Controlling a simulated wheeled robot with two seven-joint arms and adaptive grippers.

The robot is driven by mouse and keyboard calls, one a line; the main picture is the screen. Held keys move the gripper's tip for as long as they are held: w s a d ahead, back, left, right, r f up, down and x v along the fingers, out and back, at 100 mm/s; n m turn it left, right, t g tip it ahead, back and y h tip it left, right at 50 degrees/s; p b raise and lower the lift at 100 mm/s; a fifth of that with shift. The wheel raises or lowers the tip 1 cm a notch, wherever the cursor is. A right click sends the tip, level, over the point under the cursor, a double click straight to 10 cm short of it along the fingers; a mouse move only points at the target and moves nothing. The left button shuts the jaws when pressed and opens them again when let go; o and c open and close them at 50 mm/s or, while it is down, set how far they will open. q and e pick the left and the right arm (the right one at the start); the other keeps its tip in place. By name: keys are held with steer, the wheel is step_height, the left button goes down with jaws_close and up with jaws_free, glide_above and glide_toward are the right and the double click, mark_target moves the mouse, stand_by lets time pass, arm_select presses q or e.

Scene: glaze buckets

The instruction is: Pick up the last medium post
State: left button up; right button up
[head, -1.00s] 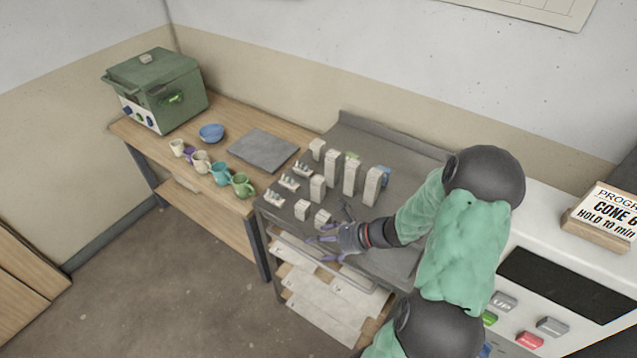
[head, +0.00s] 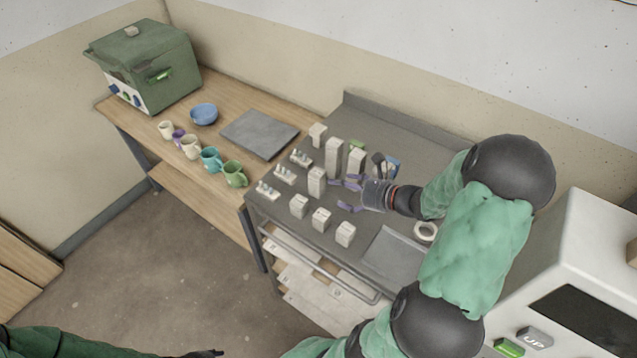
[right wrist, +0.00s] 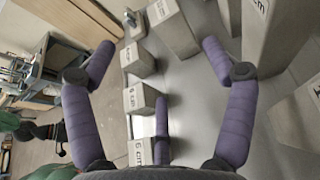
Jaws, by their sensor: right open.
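A medium-height pale post (head: 317,182) stands upright on the grey cart top (head: 385,118), behind a row of three short posts (head: 321,219). Another post of similar look (head: 318,135) stands further back. My right gripper (head: 348,192) is open and empty, low over the cart, to the right of the nearer medium post. In the right wrist view, that post (right wrist: 172,28) appears ahead, between the spread purple fingers (right wrist: 158,55). My left gripper (head: 205,353) barely shows at the bottom edge, and its fingers are not clear.
Taller posts (head: 334,157) stand beside the gripper; they also show at the right of the wrist view (right wrist: 268,35). Small cone racks (head: 284,175) are to the left. A white ring (head: 426,231) and a flat grey slab (head: 392,256) lie to the right. Mugs (head: 211,159) line the wooden table.

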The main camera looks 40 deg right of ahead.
mark_target(321, 184)
steer(key=shift+w+d+f+b, duration=0.15)
steer(key=shift+f+b, duration=0.1)
steer(key=shift+f, duration=0.15)
steer(key=shift+w+d+f+b, duration=0.1)
steer(key=shift+f+b, duration=0.1)
steer(key=shift+f, duration=0.2)
steer(key=b+x, duration=0.1)
steer(key=x, duration=0.4)
steer(key=shift+w+a, duration=0.1)
steer(key=shift+d+b+x, duration=0.2)
steer(key=shift+b+x, duration=0.55)
steer(key=shift+x, duration=1.95)
steer(key=shift+w, duration=0.1)
steer(key=shift+c, duration=0.3)
steer(key=c, duration=1.5)
